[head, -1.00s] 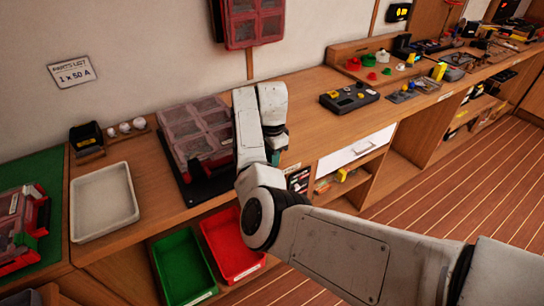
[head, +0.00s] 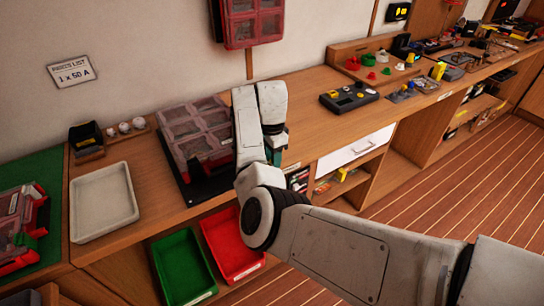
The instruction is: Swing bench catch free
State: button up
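A parts case (head: 196,128) with clear, reddish compartment windows and a red front edge lies on a black mat (head: 203,190) on the wooden bench. I cannot make out its catch; my arm covers the case's right side and front right corner. My gripper (head: 273,155) is at the right of the case, pointing down, mostly hidden behind my own wrist. Only a small dark and teal part of it shows. I cannot see its fingertips, or whether it touches the case.
A similar red case (head: 18,228) lies on a green mat (head: 48,170) at far left, beside an empty white tray (head: 104,203). Green (head: 184,268) and red (head: 228,250) bins sit below the bench front. A black device (head: 349,97) stands right of my gripper, with clear bench between.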

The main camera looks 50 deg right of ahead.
notch_tip(320, 180, up, 11)
jog(key=b, duration=0.1)
jog(key=shift+f, duration=0.15)
dwell(0.6)
jog(key=s+a+f+n+h, duration=0.25)
jog(key=s+f+n, duration=0.65)
jog(key=s+f, duration=0.55)
jog(key=s+a+f+n+y, duration=0.1)
jog(key=s+a+f+n, duration=0.2)
jog(key=s+a+n, duration=0.3)
jog(key=s+a+f+n+t+y, duration=0.1)
jog(key=s+a+f+n, duration=0.2)
jog(key=s+a+n, duration=0.3)
jog(key=s+a, duration=0.4)
jog(key=s, duration=0.3)
jog(key=shift+a+f, duration=0.15)
jog(key=shift+f, duration=0.1)
